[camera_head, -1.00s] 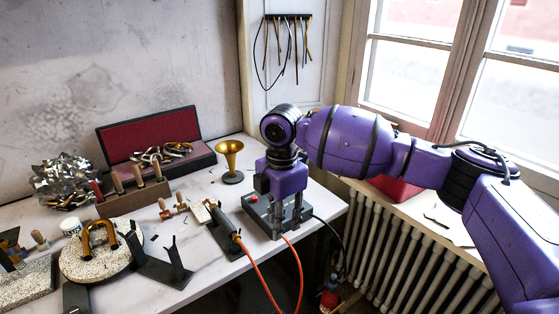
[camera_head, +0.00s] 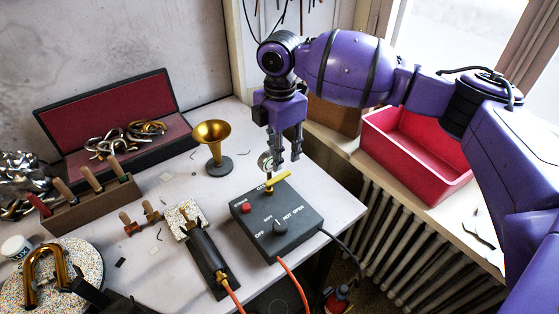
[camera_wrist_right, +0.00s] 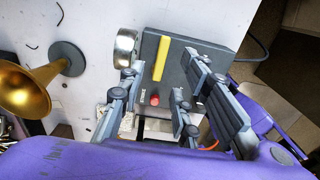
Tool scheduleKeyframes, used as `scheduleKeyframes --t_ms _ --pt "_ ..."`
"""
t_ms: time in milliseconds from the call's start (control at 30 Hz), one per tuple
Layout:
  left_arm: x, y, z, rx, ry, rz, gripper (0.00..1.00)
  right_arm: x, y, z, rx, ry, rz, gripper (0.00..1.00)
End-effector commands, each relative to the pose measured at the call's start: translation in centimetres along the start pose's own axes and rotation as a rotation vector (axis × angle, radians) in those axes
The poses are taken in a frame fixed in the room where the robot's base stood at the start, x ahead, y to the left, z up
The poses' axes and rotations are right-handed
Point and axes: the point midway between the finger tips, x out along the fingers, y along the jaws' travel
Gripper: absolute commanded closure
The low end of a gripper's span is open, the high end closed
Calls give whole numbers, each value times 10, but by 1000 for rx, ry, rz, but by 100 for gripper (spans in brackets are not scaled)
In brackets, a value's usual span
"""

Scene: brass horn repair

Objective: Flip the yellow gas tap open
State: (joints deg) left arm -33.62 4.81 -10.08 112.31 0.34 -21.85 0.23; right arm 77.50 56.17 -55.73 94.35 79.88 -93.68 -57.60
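The yellow gas tap (camera_head: 279,181) is a flat lever at the back edge of a dark grey control box (camera_head: 285,238). The lever lies slanted in the head view, beside the "GAS" label. In the right wrist view the yellow lever (camera_wrist_right: 161,58) shows as a bar between the finger pairs. My right gripper (camera_head: 288,156) hangs with fingers down, just above and behind the tap, apart and empty. In the wrist view its fingers (camera_wrist_right: 160,82) are spread open. My left gripper is not in view.
The box has a red button (camera_head: 246,208), a black knob (camera_head: 280,227) and a round gauge (camera_head: 265,161) behind the tap. A brass horn bell (camera_head: 211,134) stands left of it. A torch (camera_head: 207,262) with an orange hose lies in front-left. A red bin (camera_head: 386,133) is right.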

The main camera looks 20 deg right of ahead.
Motion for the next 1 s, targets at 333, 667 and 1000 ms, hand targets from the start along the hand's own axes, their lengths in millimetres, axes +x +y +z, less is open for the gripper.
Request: scheduleKeyframes --t_ms 333,667,1000 --pt "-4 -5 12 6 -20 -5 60 55 -1 0 0 0 -3 69" --pt "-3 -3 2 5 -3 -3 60 69 0 0 0 0 0 69" --pt "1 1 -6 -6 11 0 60 69 0 0 0 0 0 98"
